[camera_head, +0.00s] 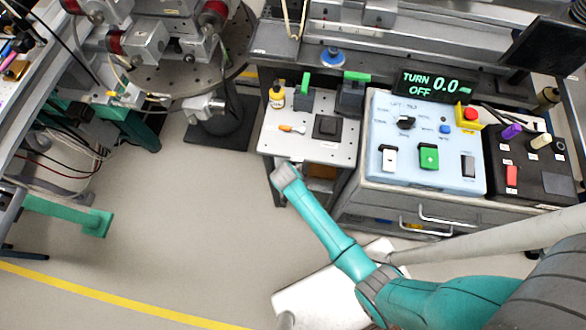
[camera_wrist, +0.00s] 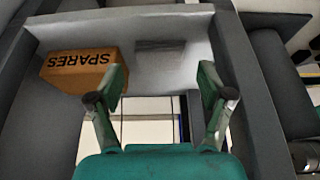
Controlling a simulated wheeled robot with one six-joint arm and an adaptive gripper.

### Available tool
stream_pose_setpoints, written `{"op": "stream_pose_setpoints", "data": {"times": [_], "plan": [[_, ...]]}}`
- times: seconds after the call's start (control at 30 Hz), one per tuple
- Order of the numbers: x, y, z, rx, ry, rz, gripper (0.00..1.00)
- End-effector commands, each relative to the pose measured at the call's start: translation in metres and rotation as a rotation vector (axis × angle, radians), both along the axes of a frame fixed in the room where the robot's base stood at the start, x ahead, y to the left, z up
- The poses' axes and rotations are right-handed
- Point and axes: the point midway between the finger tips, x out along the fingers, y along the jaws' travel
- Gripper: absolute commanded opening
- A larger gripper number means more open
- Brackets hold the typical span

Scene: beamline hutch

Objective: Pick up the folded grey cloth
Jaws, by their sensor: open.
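A flat, thin grey shape (camera_wrist: 160,45) lies on the pale shelf surface in the wrist view, beyond my fingertips and between them from side to side. It looks like the folded grey cloth, but it is dim and its folds cannot be made out. My gripper (camera_wrist: 160,92) is open and empty, its two green fingers spread wide and apart from the grey shape. In the head view my arm reaches to the small white-topped table, and my gripper is hidden there. The cloth does not show in the head view.
An orange-brown box marked SPARES (camera_wrist: 84,70) sits left of the grey shape. Dark grey frame posts (camera_wrist: 246,70) flank the shelf space. In the head view the white-topped table (camera_head: 340,152) carries tools and a bottle, with a drawer cabinet (camera_head: 350,205) to its right.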

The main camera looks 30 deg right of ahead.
Motion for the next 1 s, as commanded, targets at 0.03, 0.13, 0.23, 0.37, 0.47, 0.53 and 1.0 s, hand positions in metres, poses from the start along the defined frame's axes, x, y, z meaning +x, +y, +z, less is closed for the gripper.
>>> {"op": "stream_pose_setpoints", "data": {"times": [0.03, 0.13, 0.23, 0.37, 0.47, 0.53, 1.0], "plan": [[0.001, -0.001, -0.002, 0.000, 0.000, 0.000, 0.79], [0.004, -0.003, -0.009, -0.001, 0.002, -0.001, 0.79], [0.011, -0.006, -0.020, 0.000, 0.001, 0.000, 0.79], [0.016, -0.010, -0.035, -0.001, 0.001, 0.000, 0.79], [0.018, -0.012, -0.043, 0.000, 0.001, 0.000, 0.79], [0.020, -0.013, -0.046, 0.000, 0.000, 0.000, 0.79], [0.020, -0.013, -0.047, 0.000, 0.000, 0.000, 0.54]]}}
